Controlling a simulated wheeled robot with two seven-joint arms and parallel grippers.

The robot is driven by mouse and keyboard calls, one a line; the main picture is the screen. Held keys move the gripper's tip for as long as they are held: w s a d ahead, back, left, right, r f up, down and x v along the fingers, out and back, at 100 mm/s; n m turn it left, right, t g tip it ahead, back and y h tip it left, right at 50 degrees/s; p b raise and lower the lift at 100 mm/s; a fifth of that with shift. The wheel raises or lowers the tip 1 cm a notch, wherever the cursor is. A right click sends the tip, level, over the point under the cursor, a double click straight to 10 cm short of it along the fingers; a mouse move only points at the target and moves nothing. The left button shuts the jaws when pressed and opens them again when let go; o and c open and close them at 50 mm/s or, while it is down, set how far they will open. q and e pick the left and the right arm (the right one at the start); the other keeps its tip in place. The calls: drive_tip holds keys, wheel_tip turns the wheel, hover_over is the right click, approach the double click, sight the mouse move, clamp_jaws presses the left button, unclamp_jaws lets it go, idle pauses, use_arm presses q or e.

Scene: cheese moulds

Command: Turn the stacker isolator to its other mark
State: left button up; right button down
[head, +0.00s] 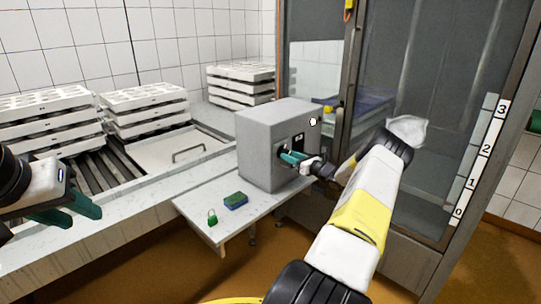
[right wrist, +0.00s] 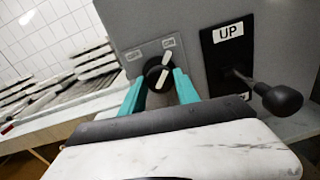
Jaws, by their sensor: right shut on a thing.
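The stacker isolator (right wrist: 157,73) is a round black knob with a white pointer bar on a grey box (head: 265,135). In the right wrist view the bar tilts toward the upper right. Two small marks sit above the knob, one to the left and one to the right; their lettering is too small to read surely. My right gripper (head: 287,156) is at the box face. Its teal fingers, also in the right wrist view (right wrist: 160,88), are shut on the knob, one on each side. My left gripper (head: 82,211) is open and empty at the far left.
A black lever knob (right wrist: 281,99) on a plate marked UP (right wrist: 229,31) sticks out right of the isolator. A green padlock (head: 212,218) and a blue-green block (head: 235,200) lie on the side table (head: 195,203). White mould stacks (head: 145,109) stand behind. A glazed cabinet (head: 440,120) is right.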

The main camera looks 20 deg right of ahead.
drive_tip(key=shift+f+n+y, duration=0.15)
drive_tip(key=shift+n+y, duration=0.15)
drive_tip(key=shift+n, duration=8.6)
drive_tip(key=c, duration=0.9)
unclamp_jaws()
drive_tip(key=shift+s+d, duration=0.1)
drive_tip(key=v, duration=0.7)
drive_tip(key=shift+s+d, duration=0.15)
drive_tip(key=shift+s, duration=0.1)
